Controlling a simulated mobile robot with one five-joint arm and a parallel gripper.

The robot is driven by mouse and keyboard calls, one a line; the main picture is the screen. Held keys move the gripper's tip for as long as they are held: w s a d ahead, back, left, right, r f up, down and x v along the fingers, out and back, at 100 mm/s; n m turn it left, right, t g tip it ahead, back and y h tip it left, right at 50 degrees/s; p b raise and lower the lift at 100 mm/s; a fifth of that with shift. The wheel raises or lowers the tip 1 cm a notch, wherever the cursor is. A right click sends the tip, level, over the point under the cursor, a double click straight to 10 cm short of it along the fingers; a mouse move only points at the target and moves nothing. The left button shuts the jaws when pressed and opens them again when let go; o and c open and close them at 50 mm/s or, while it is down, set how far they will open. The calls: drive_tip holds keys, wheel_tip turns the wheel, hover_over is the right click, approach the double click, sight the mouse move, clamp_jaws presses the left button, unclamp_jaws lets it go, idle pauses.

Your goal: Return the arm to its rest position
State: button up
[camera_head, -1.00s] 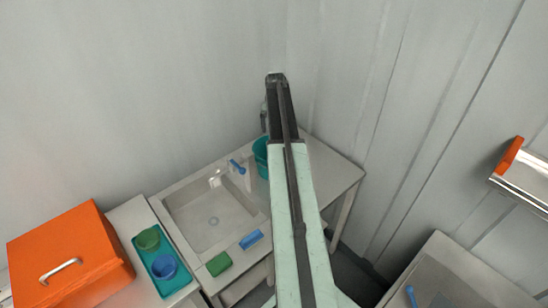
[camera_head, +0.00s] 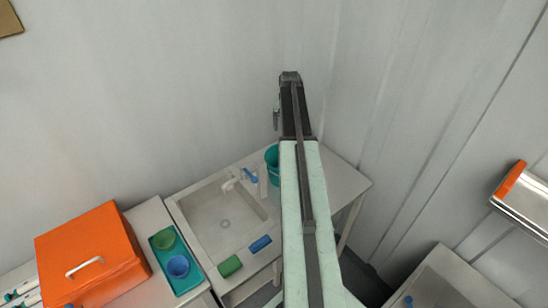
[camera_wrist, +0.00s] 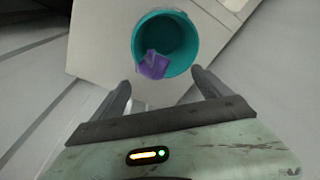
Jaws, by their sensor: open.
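My arm stretches up the middle of the head view, in front of the counter's right part. My gripper (camera_wrist: 160,90) shows in the wrist view with its two fingers apart and nothing between them. Beyond the fingertips is a teal bucket (camera_wrist: 182,32) with a purple item (camera_wrist: 153,66) at its near side, partly inside the rim. In the head view the teal bucket (camera_head: 272,166) stands at the right of the sink, partly hidden by my arm.
A sink (camera_head: 205,212) with a tap is left of my arm. A green sponge (camera_head: 229,266) and a blue one (camera_head: 260,244) lie on its front edge. A teal tray (camera_head: 192,281) with two cups and an orange box (camera_head: 90,250) stand farther left. Walls close in behind and right.

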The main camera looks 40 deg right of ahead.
drive_tip(key=w+a+n, duration=0.3)
drive_tip(key=a+n, duration=0.2)
drive_tip(key=a, duration=2.2)
drive_tip(key=s+a+n+y, duration=0.1)
drive_tip(key=s+a+n, duration=0.2)
drive_tip(key=a, duration=0.9)
drive_tip(key=s+a+n, duration=0.2)
drive_tip(key=s+a, duration=0.1)
drive_tip(key=a, duration=0.9)
drive_tip(key=s+f+b, duration=0.1)
drive_tip(key=f+b, duration=1)
drive_tip(key=s+a+f+g+b, duration=0.1)
drive_tip(key=s+f+b, duration=0.1)
drive_tip(key=f+b, duration=0.9)
drive_tip(key=shift+s+a+f, duration=0.15)
drive_tip(key=shift+a+f, duration=0.1)
drive_tip(key=shift+f, duration=0.05)
drive_tip(key=shift+r, duration=0.1)
